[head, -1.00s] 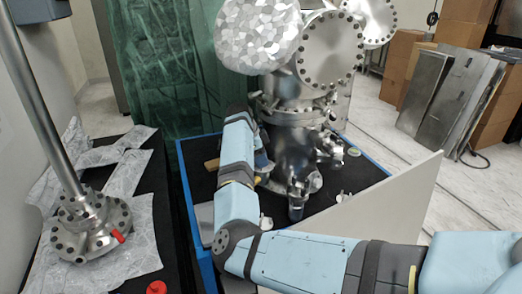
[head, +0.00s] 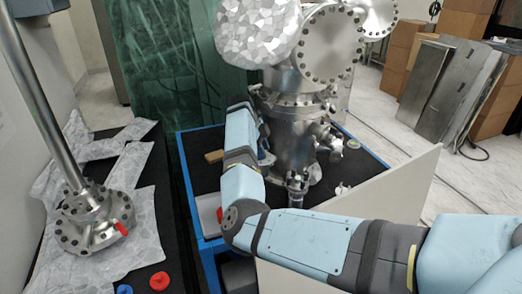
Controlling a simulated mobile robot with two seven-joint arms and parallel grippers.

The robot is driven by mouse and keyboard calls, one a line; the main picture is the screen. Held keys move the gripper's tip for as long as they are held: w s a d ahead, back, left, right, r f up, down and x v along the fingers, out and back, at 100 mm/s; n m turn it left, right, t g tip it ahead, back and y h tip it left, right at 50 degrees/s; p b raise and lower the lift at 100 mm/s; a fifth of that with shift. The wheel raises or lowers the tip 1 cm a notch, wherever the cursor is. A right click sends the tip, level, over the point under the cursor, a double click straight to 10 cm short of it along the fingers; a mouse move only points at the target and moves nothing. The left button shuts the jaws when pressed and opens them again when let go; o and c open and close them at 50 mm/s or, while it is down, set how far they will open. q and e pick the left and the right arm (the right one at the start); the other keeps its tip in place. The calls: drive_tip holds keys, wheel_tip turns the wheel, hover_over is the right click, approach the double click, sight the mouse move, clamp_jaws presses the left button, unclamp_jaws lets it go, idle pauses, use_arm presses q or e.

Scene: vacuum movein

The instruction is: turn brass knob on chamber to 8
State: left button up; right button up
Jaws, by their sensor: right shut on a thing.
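The steel vacuum chamber (head: 296,135) stands in the middle of the head view, with round bolted flanges and a foil-wrapped part (head: 257,32) at its top. My right arm comes in from the right, bends at the elbow and reaches up along the chamber's left side. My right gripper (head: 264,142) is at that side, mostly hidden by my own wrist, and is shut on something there. The brass knob cannot be made out; it seems covered by my wrist and gripper. Its setting cannot be read. My left gripper is out of view.
The chamber stands on a black-topped, blue-edged cart (head: 192,185). A pale panel (head: 405,185) stands at its right front. On the left bench are a bolted flange with a post (head: 92,222), foil, a red cap (head: 159,281) and a blue cap (head: 124,289). Boxes stand at the back right.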

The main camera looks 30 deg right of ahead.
drive_tip(key=o, duration=0.9)
drive_tip(key=v, duration=1.3)
drive_tip(key=shift+w+a+r, duration=0.1)
drive_tip(key=shift+w+r, duration=0.05)
drive_tip(key=shift+r, duration=0.15)
